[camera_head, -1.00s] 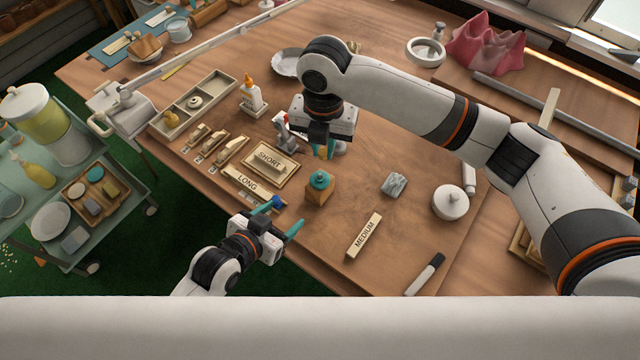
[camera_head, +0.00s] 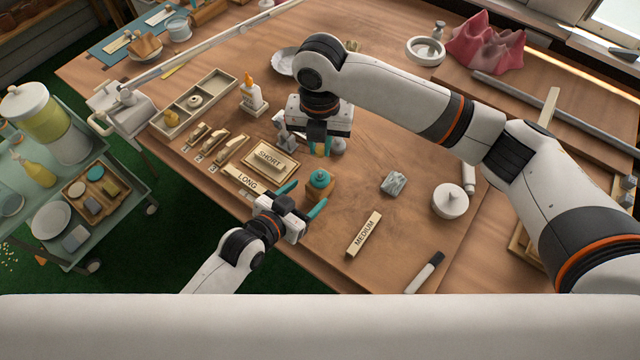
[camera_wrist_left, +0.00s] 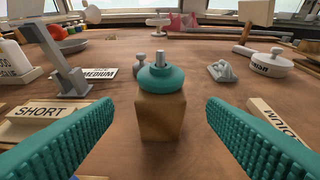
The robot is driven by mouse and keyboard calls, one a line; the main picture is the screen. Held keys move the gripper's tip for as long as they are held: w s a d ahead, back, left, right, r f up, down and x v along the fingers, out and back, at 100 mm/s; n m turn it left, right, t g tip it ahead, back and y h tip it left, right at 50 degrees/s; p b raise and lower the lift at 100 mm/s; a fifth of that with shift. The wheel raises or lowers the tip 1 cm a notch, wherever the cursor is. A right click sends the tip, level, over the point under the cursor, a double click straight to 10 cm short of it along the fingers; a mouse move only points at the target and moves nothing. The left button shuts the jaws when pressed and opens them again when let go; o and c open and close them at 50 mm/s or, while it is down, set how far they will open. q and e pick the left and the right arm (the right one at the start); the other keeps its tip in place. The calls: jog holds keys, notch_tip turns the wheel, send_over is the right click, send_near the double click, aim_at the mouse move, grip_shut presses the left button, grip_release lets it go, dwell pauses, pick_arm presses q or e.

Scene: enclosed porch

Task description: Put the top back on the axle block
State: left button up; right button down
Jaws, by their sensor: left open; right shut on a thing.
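The axle block (camera_head: 319,192) is a wooden block standing upright on the table. A round teal piece (camera_wrist_left: 162,78) sits on it, with a short metal pin (camera_wrist_left: 164,56) sticking up from its middle. My left gripper (camera_head: 303,197) is open, its teal fingers spread on either side of the block. In the left wrist view the block stands centred between the fingers, apart from both. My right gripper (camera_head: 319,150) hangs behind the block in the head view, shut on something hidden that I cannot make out.
A grey clamp (camera_wrist_left: 60,70) stands beside the SHORT piece (camera_head: 268,160), left of the block. The MEDIUM bar (camera_head: 364,234), a grey stone-like lump (camera_head: 393,183) and a white lidded pot (camera_head: 449,201) lie to the right. The table between them is clear.

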pick_arm(q)
jog(key=x, duration=0.6)
jog(key=shift+w+d+f, duration=0.15)
jog(key=shift+w, duration=0.1)
jog(key=shift+c, duration=0.6)
grip_shut()
pick_arm(e)
send_over(320, 172)
jog(key=shift+s+f, duration=0.1)
jog(key=shift+f, duration=2.45)
jog(key=shift+f, duration=0.85)
jog(key=shift+f, duration=0.6)
